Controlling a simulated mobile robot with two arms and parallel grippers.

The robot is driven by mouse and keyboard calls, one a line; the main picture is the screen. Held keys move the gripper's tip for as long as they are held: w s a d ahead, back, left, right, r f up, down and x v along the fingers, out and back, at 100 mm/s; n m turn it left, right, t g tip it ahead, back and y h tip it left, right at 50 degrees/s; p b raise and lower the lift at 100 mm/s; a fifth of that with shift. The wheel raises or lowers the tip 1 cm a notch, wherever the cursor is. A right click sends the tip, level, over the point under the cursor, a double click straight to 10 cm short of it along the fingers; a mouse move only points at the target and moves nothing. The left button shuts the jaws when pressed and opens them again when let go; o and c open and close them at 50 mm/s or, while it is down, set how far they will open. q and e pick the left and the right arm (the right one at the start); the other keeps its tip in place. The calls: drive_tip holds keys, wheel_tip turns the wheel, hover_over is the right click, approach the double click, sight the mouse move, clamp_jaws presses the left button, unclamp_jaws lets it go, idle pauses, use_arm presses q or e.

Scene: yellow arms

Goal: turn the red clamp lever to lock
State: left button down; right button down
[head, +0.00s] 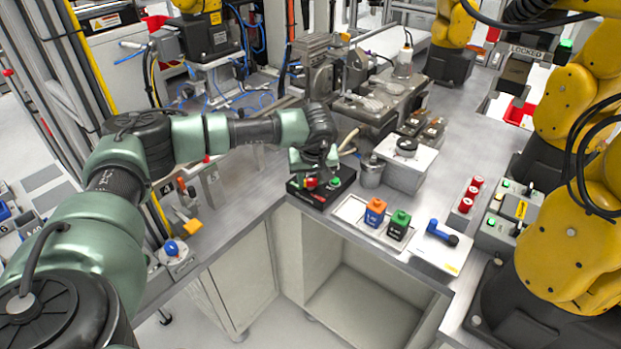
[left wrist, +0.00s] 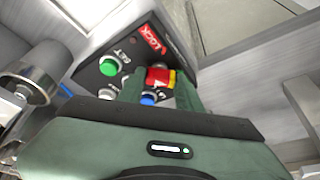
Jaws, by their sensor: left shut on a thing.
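The red clamp lever (left wrist: 160,77), with a yellow patch, stands on a black control box (left wrist: 92,72) in the left wrist view. In the head view the lever (head: 311,183) shows as a small red piece on the box (head: 343,189), just below my left gripper (head: 318,172). In the left wrist view my left gripper (left wrist: 158,86) has its two green fingers on either side of the lever, shut on it. A red LOCK label (left wrist: 151,37) and a green button (left wrist: 109,65) marked SET are on the box. The fingers partly hide the lever's base.
A metal cylinder (head: 371,172) stands close right of the box. An orange block (head: 375,212), a green block (head: 399,225) and a blue handle (head: 442,233) lie further right. Machine fixtures fill the bench behind, and yellow arms (head: 570,100) stand at right.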

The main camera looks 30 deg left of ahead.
use_arm(q)
drive_tip(key=n+y+b, duration=0.1)
drive_tip(key=n, duration=0.2)
drive_tip(key=shift+w+d+g, duration=0.1)
drive_tip(key=shift+g, duration=0.3)
drive_tip(key=n, duration=0.2)
drive_tip(key=n+g+b, duration=0.1)
drive_tip(key=n, duration=0.1)
drive_tip(key=shift+w+d+n+g+y, duration=0.1)
drive_tip(key=shift+w+n+g+y, duration=0.05)
drive_tip(key=shift+n+g+y, duration=0.2)
drive_tip(key=n+g, duration=0.1)
drive_tip(key=n, duration=0.1)
drive_tip(key=n+g, duration=0.1)
drive_tip(key=n, duration=0.2)
drive_tip(key=shift+w+n+b, duration=0.15)
drive_tip(key=shift+n+b, duration=0.1)
drive_tip(key=shift+b, duration=0.1)
drive_tip(key=n, duration=0.2)
drive_tip(key=n+g+h+b, duration=0.1)
drive_tip(key=n, duration=0.1)
drive_tip(key=shift+w+g, duration=0.1)
drive_tip(key=shift+g, duration=0.15)
drive_tip(key=shift+r+n, duration=0.1)
drive_tip(key=shift+n, duration=0.3)
drive_tip(key=c, duration=1)
unclamp_jaws()
drive_tip(key=shift+o, duration=0.2)
